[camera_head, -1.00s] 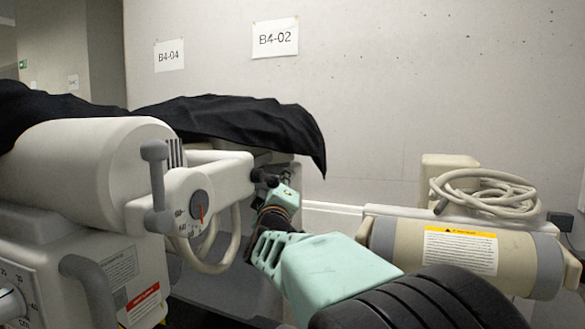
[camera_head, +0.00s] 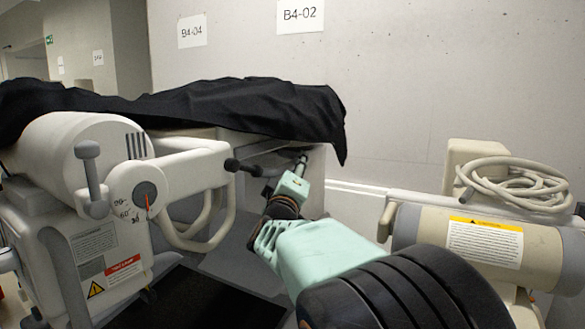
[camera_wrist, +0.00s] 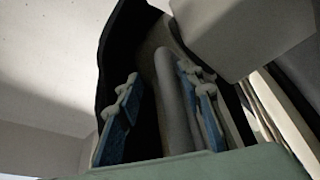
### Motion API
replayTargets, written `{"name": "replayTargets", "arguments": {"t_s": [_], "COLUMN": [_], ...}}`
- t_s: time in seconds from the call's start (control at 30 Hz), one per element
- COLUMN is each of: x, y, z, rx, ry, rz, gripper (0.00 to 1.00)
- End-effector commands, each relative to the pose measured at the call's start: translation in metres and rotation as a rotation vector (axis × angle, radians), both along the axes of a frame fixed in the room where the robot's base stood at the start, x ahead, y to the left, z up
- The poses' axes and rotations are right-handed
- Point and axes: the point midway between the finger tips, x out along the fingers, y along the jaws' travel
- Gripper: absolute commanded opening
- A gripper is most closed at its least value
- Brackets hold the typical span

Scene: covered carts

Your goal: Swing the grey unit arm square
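The grey unit (camera_head: 85,150) stands at the left in the head view, with a dial (camera_head: 148,195) on its head. Its pale arm (camera_head: 190,172) reaches right and ends in a black handle (camera_head: 245,168). My gripper (camera_head: 301,160) is just right of the handle, with a small gap in the picture; its fingers are small and dark there. In the wrist view my gripper (camera_wrist: 160,108) has its two blue-padded fingers well apart. A rounded grey bar (camera_wrist: 172,95) shows between them; I cannot tell whether it lies between the pads or beyond them.
A black cloth (camera_head: 240,108) covers a cart behind the unit and hangs close above my gripper. At the right is a beige cylinder unit (camera_head: 430,232) with a coiled cable (camera_head: 515,183). A concrete wall (camera_head: 420,80) closes the back.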

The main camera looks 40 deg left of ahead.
Motion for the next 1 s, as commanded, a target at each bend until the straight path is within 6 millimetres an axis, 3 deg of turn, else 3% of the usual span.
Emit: {"name": "replayTargets", "arguments": {"t_s": [0.37, 0.8, 1.0], "x": [-0.014, -0.082, -0.103], "y": [-0.003, -0.036, -0.046], "z": [-0.001, -0.018, -0.023], "rx": [0.002, 0.0, 0.001], "ry": [-0.001, 0.001, -0.001], "rz": [0.005, 0.004, 0.003], "gripper": [0.34, 0.34, 0.34]}}
